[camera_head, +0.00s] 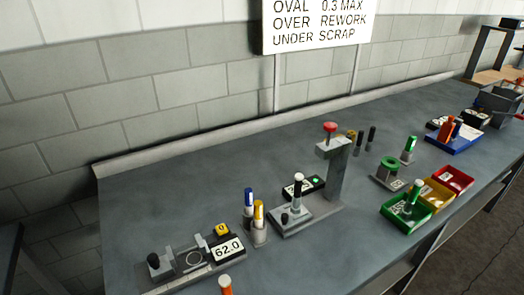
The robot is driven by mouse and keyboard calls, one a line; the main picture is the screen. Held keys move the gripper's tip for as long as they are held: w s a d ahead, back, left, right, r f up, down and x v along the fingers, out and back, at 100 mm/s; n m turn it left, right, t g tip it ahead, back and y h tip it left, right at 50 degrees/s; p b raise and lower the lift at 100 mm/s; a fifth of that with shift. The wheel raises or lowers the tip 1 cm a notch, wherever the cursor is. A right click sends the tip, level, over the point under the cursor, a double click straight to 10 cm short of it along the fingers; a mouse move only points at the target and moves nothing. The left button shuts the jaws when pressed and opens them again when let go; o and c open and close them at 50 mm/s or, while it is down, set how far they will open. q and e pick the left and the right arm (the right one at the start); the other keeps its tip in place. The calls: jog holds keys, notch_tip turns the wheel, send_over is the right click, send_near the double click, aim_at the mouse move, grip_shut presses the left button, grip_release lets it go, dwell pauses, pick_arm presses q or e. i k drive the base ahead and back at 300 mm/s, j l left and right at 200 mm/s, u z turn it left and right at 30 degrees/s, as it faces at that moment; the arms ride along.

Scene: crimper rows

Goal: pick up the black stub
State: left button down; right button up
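Two short black upright cylinders, a left one (359,141) and a right one (372,136), stand on the grey bench behind the press column. Either could be the black stub; I cannot tell which. A small black piece (285,218) also sits on the grey base in front of the press, and a black knob (153,261) stands on the gauge fixture at the left. Neither of my grippers is in view.
The grey press (336,165) has a red knob. Blue and yellow capped pens (254,212) stand left of it. Green, yellow and red bins (407,214) line the front right edge. A blue tray (453,138) lies farther right. The bench's back left is clear.

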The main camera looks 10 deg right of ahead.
aim_at(296, 206)
jog(key=k+l+z, duration=0.15)
jog(key=l+z, duration=0.15)
jog(key=k+l+z, duration=0.1)
jog(key=l+z, duration=0.15)
jog(key=l, duration=0.2)
jog(key=l+z, duration=0.3)
jog(key=k+l, duration=0.05)
jog(key=l, duration=0.05)
